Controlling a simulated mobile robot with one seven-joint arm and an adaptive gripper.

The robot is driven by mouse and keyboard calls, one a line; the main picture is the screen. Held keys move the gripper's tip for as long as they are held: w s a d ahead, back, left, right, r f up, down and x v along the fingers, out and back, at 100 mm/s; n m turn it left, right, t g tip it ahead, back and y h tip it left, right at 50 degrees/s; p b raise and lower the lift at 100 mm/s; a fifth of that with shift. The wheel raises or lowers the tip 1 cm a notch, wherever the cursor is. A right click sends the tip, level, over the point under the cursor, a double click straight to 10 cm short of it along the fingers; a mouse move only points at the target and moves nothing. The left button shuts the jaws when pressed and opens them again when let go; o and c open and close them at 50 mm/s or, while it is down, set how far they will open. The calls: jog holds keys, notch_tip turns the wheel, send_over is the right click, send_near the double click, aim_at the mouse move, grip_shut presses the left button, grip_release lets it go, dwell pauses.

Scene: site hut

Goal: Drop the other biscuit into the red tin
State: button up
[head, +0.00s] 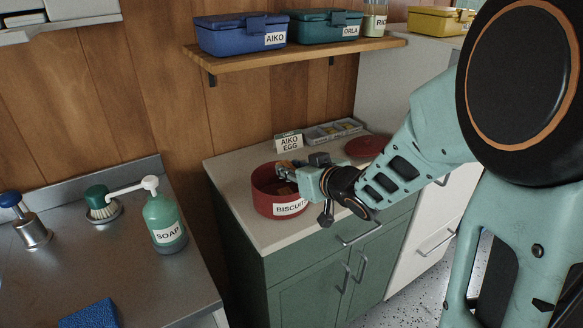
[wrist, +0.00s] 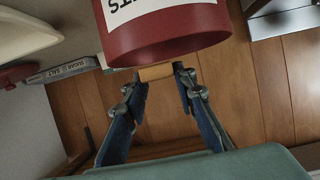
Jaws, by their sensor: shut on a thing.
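The red tin (head: 262,201), labelled as biscuits, stands open on the pale counter, and its wall and label also fill the top of the wrist view (wrist: 185,47). My gripper (head: 287,172) is at the tin's rim, reaching in from the right. In the wrist view my gripper (wrist: 157,80) is shut on a tan biscuit (wrist: 156,72), held between the fingertips right by the tin's rim. I cannot tell whether the biscuit touches the rim. The gripper hides part of the tin's opening, and the contents are unclear.
A red lid (head: 368,146) lies behind my wrist. A shelf (head: 300,55) with lunch boxes hangs above. A soap bottle (head: 163,218) stands on the metal worktop at left.

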jog(key=shift+f, duration=0.65)
jog(key=shift+r, duration=0.1)
jog(key=o, duration=0.9)
jog(key=v, duration=0.7)
jog(key=shift+s, duration=0.2)
